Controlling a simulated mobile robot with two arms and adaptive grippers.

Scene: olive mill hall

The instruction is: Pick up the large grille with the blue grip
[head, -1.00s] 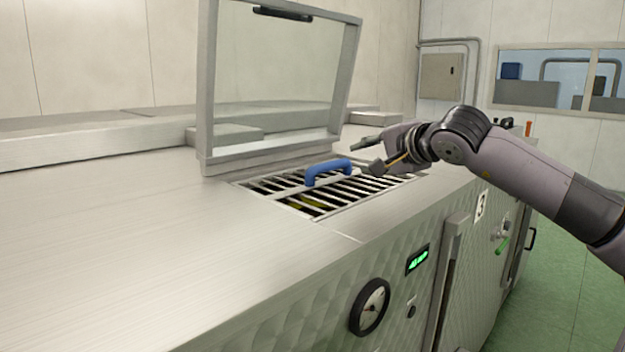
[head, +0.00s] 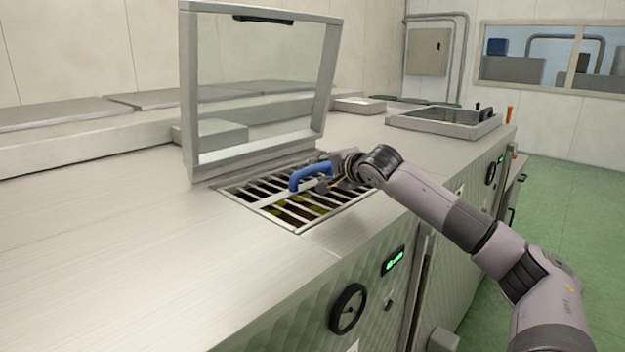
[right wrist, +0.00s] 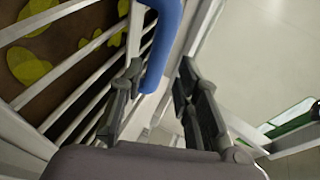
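The large grille (head: 273,199) lies in the open hatch of the steel machine, with pale bars over a dark space. Its blue grip (head: 307,173) stands up from the crossbar. My right gripper (head: 323,181) is at the right end of the grip. In the right wrist view its two fingers (right wrist: 160,68) are spread apart, and the near end of the blue grip (right wrist: 164,35) shows between their tips. I cannot tell whether they touch it. Grille bars (right wrist: 45,20) show on the left there. My left gripper is not in view.
The raised glazed lid (head: 258,90) stands just behind the hatch. Yellow-green shapes (right wrist: 28,66) lie beneath the bars. The steel top (head: 110,215) is clear to the left. Another hatch (head: 440,122) is farther right.

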